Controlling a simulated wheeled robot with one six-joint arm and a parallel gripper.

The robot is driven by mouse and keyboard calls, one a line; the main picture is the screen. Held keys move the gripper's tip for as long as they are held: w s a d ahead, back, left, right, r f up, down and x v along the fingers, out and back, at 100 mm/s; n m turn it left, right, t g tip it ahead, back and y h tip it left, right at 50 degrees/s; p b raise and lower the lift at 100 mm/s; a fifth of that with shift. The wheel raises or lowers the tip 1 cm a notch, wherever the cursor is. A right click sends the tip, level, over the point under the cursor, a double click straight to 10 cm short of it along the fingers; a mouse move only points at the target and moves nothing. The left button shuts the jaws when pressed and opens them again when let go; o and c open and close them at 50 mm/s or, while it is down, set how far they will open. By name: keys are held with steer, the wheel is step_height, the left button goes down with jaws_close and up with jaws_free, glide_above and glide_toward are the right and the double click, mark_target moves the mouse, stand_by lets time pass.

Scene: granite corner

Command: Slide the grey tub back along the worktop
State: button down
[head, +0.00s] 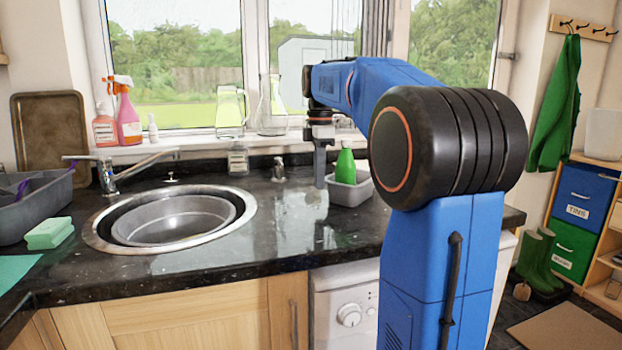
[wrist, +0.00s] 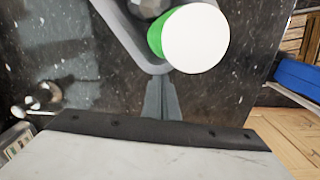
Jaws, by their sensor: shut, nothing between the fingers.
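The grey tub (head: 350,194) stands on the dark worktop right of the sink, partly hidden by my arm. A green bottle (head: 346,166) stands in it. In the wrist view the tub's rim (wrist: 126,40) runs to a corner at the top centre, and the bottle's round white top (wrist: 195,39) covers part of it. A dark rounded thing (wrist: 148,7), cut off by the frame, also shows inside the tub. My gripper (head: 320,184) points down at the tub's left side, shut and empty. In the wrist view its fingertips (wrist: 161,78) are close to the tub's corner; I cannot tell if they touch.
A round sink (head: 105,238) with a steel rim and a tap (head: 108,178) lies to the left. A small jar (head: 238,160) and a soap dispenser (head: 279,170) stand at the back. The worktop (head: 285,235) between sink and tub is clear. The window sill (head: 190,146) holds bottles and glassware.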

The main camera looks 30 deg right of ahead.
steer(key=shift+s+d, duration=0.15)
steer(key=shift+d, duration=0.2)
steer(key=shift+w+a, duration=0.25)
steer(key=shift+a, duration=0.25)
steer(key=a, duration=0.1)
steer(key=w+a, duration=0.1)
steer(key=shift+a, duration=0.3)
step_height(320, 180, up, 10)
steer(key=shift+a, duration=0.1)
